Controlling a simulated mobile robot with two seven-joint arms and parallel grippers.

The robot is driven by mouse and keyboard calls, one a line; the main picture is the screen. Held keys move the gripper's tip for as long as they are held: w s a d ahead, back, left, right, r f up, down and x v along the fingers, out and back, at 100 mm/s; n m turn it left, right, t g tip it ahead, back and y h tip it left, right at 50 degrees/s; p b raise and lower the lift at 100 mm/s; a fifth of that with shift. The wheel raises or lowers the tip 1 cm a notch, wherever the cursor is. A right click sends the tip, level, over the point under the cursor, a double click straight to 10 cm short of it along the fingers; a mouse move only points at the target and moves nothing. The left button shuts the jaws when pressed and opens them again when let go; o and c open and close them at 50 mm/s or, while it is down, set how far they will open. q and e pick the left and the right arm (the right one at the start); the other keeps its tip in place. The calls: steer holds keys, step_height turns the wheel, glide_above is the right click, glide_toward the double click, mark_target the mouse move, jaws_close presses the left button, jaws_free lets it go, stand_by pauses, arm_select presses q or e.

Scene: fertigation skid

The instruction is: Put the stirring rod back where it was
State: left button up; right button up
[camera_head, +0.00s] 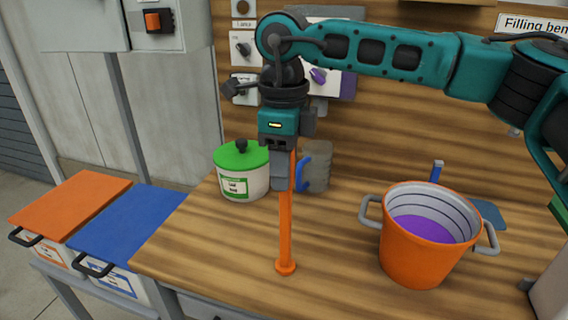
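My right gripper (288,157) hangs from the arm that comes in from the right and is shut on the orange stirring rod (286,225). The rod is upright, with a small round foot at its lower end. The foot shows against the bench top, and I cannot tell whether it touches. An orange pot (415,258) with two grey handles and purple liquid inside stands to the right of the rod. My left gripper is not in view.
A white pot with a green lid (240,157) and a grey container with a blue handle (318,165) stand behind the rod on the wooden bench (200,255). Orange (70,203) and blue (127,224) lidded bins are at left. The bench's front left is clear.

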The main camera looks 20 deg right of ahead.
steer(key=shift+o, duration=1.2)
step_height(320, 180, up, 12)
steer(key=shift+r+p, duration=0.25)
steer(key=shift+p, duration=0.1)
steer(key=shift+s+f, duration=0.1)
